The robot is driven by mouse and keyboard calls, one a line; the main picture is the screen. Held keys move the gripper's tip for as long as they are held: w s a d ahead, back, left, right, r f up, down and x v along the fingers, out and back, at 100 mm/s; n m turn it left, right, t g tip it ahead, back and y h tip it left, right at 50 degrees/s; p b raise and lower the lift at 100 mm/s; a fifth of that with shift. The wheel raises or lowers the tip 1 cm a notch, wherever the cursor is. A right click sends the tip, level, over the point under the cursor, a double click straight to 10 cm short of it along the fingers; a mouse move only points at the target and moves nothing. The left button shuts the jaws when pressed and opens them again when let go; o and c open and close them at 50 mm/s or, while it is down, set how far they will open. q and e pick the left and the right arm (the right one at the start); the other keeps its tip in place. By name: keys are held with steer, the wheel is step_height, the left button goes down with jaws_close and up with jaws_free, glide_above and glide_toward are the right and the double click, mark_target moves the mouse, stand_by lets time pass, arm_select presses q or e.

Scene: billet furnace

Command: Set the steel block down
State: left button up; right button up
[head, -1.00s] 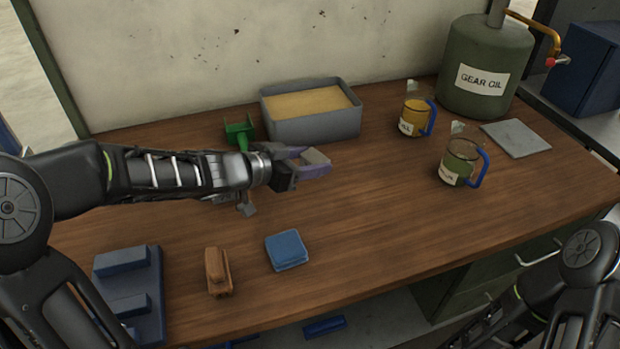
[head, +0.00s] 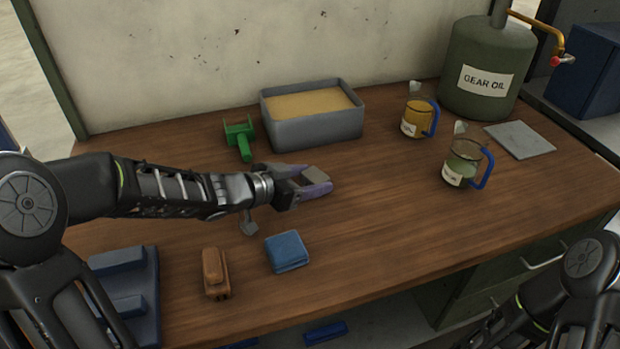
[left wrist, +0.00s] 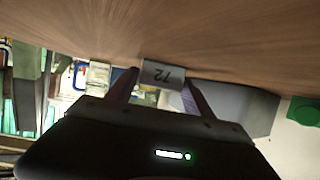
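The steel block (left wrist: 162,74) is a small grey block marked 72. In the left wrist view it sits between the two fingers of my left gripper (left wrist: 161,80), which look shut on it. In the head view my left gripper (head: 318,182) is low over the middle of the wooden bench, in front of the sand-filled tray, and the block (head: 316,174) shows between its purple fingers. I cannot tell whether the block's underside touches the wood. My right arm shows at the lower right, but its gripper is out of view.
A grey tray of sand (head: 315,132) and a green tool (head: 240,138) stand behind. A blue cloth (head: 287,252), a brown brush (head: 215,272) and a blue holder (head: 140,290) lie in front. Jugs (head: 418,118) (head: 462,165) stand right. The bench between the gripper and the jugs is clear.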

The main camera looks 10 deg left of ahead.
arm_select(q)
steer(key=o, duration=0.3)
steer(key=shift+r, duration=0.2)
steer(key=p+v, duration=0.3)
steer(key=v, duration=0.7)
steer(key=shift+s+a+r, duration=0.2)
steer(key=shift+s+a, duration=0.05)
steer(key=shift+a, duration=0.05)
steer(key=shift+s+a+r, duration=0.1)
steer(key=shift+s+a, duration=0.2)
steer(key=shift+s, duration=0.2)
